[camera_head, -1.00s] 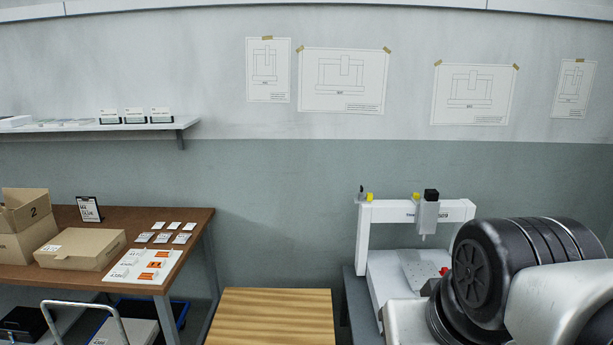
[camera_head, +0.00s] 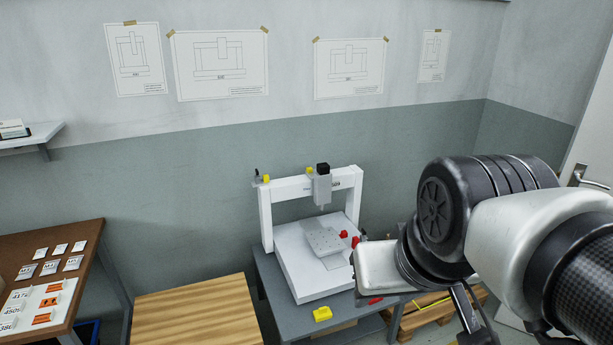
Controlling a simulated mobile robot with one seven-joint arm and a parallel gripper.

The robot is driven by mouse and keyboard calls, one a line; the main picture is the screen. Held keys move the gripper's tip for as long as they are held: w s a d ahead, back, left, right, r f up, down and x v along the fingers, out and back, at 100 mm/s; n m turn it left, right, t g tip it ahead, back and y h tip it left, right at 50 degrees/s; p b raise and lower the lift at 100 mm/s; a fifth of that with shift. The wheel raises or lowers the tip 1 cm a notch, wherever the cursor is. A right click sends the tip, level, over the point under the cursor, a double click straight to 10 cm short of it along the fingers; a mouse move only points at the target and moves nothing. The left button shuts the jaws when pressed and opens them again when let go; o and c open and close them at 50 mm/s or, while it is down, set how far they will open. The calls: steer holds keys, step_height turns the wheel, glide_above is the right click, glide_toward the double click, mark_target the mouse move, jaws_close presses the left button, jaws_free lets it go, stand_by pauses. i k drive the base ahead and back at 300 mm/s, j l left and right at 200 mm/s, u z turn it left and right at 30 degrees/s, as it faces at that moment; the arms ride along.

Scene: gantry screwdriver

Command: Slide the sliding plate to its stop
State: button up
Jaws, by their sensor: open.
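The white gantry (camera_head: 265,217) stands on a dark grey bench, with a grey and black screwdriver head (camera_head: 322,187) on its crossbeam. Below the head, a grey plate with small holes, which looks like the sliding plate (camera_head: 322,238), lies on the white base (camera_head: 300,275). Two red parts (camera_head: 356,242) are at its right side; I cannot tell whether they touch it. My arm fills the right side, its silver link close to the right edge of the base in the picture. I cannot make out my gripper's fingers.
A wooden pallet (camera_head: 425,318) is on the floor behind my arm.

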mark_target(324, 241)
steer(key=i+l, duration=0.6)
steer(key=i+l+u, duration=0.1)
steer(key=i+l, duration=0.45)
steer(key=l, duration=0.15)
steer(key=i+l, duration=0.6)
